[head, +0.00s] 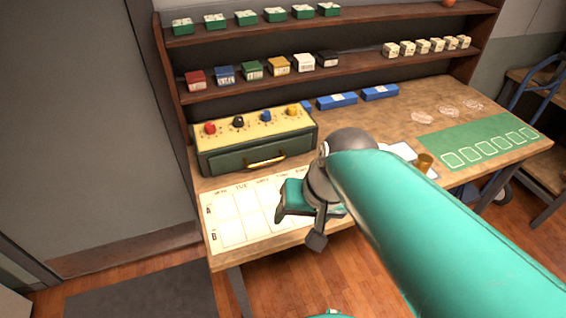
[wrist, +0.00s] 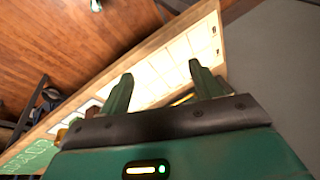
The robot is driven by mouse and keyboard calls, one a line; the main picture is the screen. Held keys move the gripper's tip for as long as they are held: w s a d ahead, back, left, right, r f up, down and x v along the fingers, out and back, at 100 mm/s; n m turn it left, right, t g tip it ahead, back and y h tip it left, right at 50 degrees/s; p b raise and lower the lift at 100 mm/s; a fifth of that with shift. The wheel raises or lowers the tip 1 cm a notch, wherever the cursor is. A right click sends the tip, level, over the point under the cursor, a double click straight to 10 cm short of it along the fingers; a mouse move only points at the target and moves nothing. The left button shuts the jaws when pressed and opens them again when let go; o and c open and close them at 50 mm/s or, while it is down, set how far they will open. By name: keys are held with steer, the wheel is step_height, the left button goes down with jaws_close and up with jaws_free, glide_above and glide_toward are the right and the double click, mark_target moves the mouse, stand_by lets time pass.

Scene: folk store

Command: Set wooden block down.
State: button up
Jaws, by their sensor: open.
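My gripper (head: 299,226) is above the front part of the white grid sheet (head: 236,220), near the table's front edge. In the wrist view its two green fingers (wrist: 160,86) stand wide apart, with the sheet (wrist: 178,62) behind them. No object shows clamped between the fingers. I cannot make out a wooden block for certain in either view. A small yellowish patch (wrist: 182,98) shows low between the fingers, mostly hidden by my gripper's body; I cannot tell what it is. My arm hides part of the table in the head view.
A green box (head: 222,160) with coloured knobs and a gold handle stands behind the sheet. Blue boxes (head: 337,101), a small brown cylinder (head: 425,163) and a green mat (head: 480,143) lie farther right. Shelves (head: 350,66) with small boxes rise behind. The sheet's left part is clear.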

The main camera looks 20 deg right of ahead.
step_height(320, 180, up, 4)
steer(key=n+t+h, duration=0.2)
steer(key=n, duration=0.1)
steer(key=shift+s+r, duration=0.15)
steer(key=shift+r, duration=0.05)
